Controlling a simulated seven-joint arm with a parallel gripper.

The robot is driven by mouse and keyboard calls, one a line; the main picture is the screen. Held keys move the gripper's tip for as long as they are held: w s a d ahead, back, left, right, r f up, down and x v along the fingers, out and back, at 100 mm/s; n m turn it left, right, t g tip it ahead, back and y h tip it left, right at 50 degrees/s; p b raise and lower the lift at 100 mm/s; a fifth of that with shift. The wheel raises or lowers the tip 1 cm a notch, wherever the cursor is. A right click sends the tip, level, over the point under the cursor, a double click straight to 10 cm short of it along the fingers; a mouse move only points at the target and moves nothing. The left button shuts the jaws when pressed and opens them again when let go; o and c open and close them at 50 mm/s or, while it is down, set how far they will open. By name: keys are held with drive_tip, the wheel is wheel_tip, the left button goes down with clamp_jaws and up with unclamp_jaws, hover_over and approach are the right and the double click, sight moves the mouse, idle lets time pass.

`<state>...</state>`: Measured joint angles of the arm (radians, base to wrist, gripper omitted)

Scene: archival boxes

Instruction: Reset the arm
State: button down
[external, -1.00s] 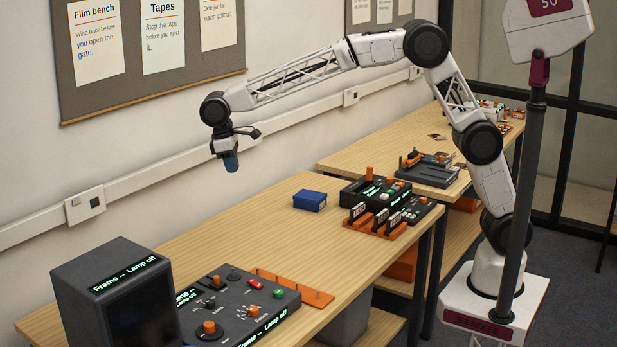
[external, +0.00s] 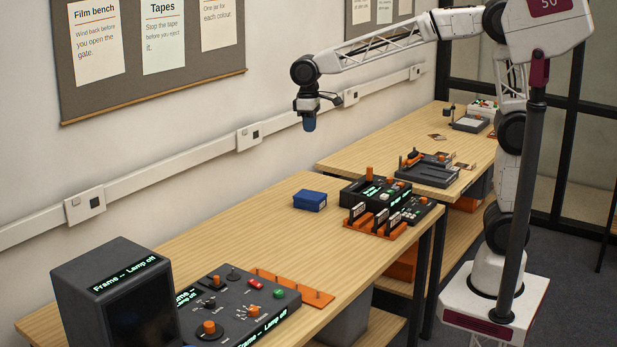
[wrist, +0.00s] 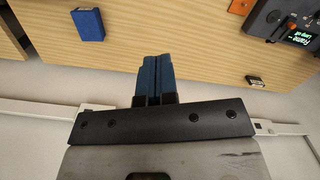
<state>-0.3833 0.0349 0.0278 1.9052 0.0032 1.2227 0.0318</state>
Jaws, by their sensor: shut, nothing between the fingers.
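My gripper (external: 309,124) hangs pointing down, high above the back edge of the near table (external: 270,212). It is clear of everything around it. In the wrist view its two blue fingers (wrist: 154,80) lie side by side, shut with nothing between them. A blue box (external: 310,201) lies on the table below it; it also shows at the upper left of the wrist view (wrist: 88,24).
A control panel (external: 237,305) and a dark monitor (external: 115,295) stand at the near end. A dark device (external: 376,192) with orange parts stands right of the blue box. A second table (external: 360,157) lies behind. The wall with its white rail is close to the gripper.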

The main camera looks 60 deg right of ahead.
drive_tip(key=s+d+f+m+t, duration=0.1)
drive_tip(key=s+d+f, duration=0.3)
drive_tip(key=s+d, duration=0.8)
drive_tip(key=s+d+f+m+t, duration=0.2)
drive_tip(key=s+d, duration=1.1)
drive_tip(key=s, duration=0.7)
wheel_tip(320, 180, down, 2)
drive_tip(key=shift+s+d+f+m, duration=0.2)
drive_tip(key=shift+m, duration=0.4)
drive_tip(key=shift+w, duration=0.1)
idle(0.8)
